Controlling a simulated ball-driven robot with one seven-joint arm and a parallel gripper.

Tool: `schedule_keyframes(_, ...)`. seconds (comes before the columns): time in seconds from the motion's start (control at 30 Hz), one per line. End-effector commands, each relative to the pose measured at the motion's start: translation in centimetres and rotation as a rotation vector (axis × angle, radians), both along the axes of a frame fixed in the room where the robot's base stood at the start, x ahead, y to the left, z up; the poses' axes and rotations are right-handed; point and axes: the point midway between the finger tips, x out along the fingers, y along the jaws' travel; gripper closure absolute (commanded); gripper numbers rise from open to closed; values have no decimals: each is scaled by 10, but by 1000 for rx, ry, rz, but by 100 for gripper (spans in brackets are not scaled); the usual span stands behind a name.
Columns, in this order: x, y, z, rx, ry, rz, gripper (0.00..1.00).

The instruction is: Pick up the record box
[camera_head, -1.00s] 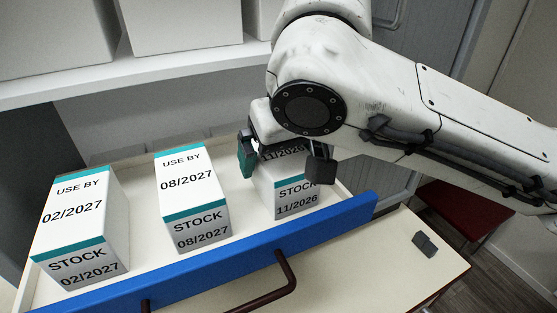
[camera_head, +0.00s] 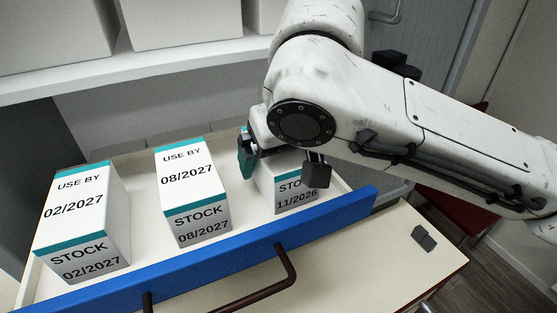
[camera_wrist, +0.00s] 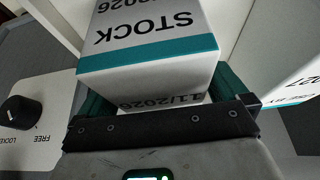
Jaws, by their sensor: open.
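Three white boxes with teal bands stand in an open drawer. The right box (camera_head: 290,194), marked STOCK 11/2026, sits below my gripper (camera_head: 280,168) in the head view. In the wrist view this box (camera_wrist: 150,60) lies between the two fingers, one on each side. My gripper (camera_wrist: 165,95) is open around it; I cannot tell whether the fingers touch it. My wrist hides most of its top in the head view. The middle box (camera_head: 195,205) reads 08/2027 and the left box (camera_head: 82,225) reads 02/2027. No label reads "record".
The drawer's blue front (camera_head: 210,262) has a dark red handle (camera_head: 285,275). A shelf (camera_head: 150,68) with large white boxes is above the drawer. A dial (camera_wrist: 20,112) marked LOCKED and FREE shows in the wrist view.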

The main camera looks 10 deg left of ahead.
Motion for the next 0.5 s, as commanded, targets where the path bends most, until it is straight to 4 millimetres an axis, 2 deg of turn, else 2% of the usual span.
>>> schedule_keyframes(0.17,0,0,0,0,0,0,0)
schedule_keyframes(0.5,0,0,0,0,0,0,32)
